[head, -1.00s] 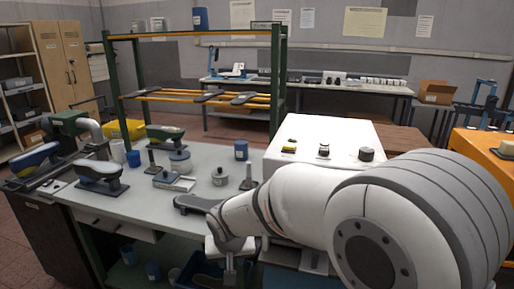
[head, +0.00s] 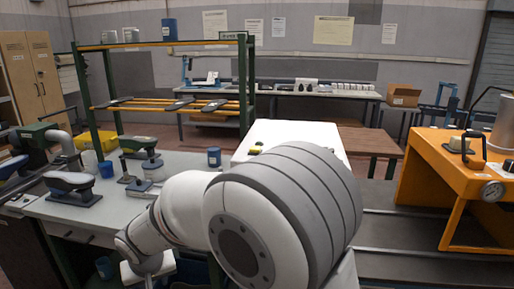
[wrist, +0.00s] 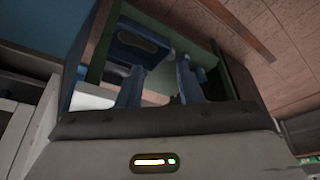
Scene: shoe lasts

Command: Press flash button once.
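The white box (head: 292,129) stands at the right end of the grey bench. A small yellow-green control (head: 255,150) shows at its left edge. My gripper end (head: 148,268) hangs low at the bottom edge of the head view, in front of the bench and left of the box, away from the control. Its fingertips are not clear there.
The grey bench (head: 112,207) carries shoe forms and blue cups. A green rack (head: 85,100) stands behind it. An orange machine (head: 425,170) with a gauge is on the right. A blue bin (wrist: 140,45) shows in the wrist view.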

